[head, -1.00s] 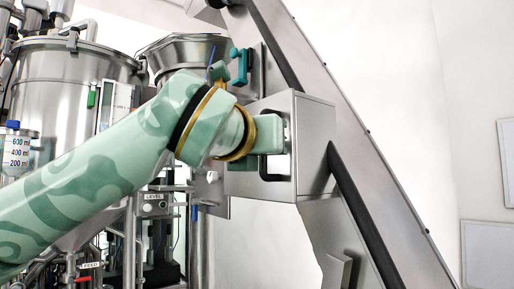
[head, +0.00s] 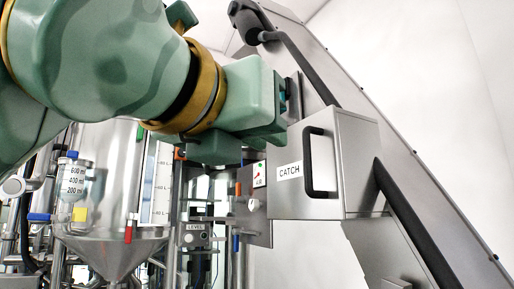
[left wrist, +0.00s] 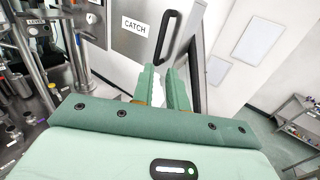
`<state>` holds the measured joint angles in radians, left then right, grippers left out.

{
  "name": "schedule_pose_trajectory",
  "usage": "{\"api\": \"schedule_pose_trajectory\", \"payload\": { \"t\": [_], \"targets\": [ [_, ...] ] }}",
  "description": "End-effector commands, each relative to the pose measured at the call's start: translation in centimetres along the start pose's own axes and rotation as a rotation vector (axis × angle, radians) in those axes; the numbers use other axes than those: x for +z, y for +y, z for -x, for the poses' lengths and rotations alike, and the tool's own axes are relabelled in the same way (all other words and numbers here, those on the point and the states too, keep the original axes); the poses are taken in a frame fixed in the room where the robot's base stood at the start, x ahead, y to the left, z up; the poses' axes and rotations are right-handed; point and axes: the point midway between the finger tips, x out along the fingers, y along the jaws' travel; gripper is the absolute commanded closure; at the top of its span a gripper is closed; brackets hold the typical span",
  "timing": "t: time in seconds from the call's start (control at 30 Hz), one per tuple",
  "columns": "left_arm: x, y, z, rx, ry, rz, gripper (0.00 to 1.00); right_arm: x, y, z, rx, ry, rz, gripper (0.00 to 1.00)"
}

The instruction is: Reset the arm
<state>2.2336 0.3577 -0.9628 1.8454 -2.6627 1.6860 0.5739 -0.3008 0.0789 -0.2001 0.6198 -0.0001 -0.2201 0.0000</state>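My left arm comes in from the left of the head view, and its green gripper (head: 284,98) is in the air just above and left of the steel box labelled CATCH (head: 342,150). The box's black handle (head: 311,161) is free of the gripper. In the left wrist view the two green fingers (left wrist: 162,88) stand close together with a narrow gap and nothing held between them. The handle (left wrist: 166,36) and the CATCH label (left wrist: 134,26) show beyond the fingertips. My right gripper is not in view.
The slanted steel elevator (head: 345,90) rises behind the box. Steel tanks (head: 112,220), pipes, valves and a LEVEL panel (head: 196,238) crowd the lower left. The white wall (head: 420,60) at right is clear. A shelf (left wrist: 298,125) stands at far right in the wrist view.

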Motion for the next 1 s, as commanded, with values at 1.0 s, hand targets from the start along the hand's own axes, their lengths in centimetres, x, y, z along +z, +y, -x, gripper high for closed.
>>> {"api": "schedule_pose_trajectory", "payload": {
  "t": [1.0],
  "targets": [
    [3.8,-5.2,1.6,-0.429,-0.05,-0.121,0.85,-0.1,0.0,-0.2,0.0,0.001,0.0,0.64]
  ]
}}
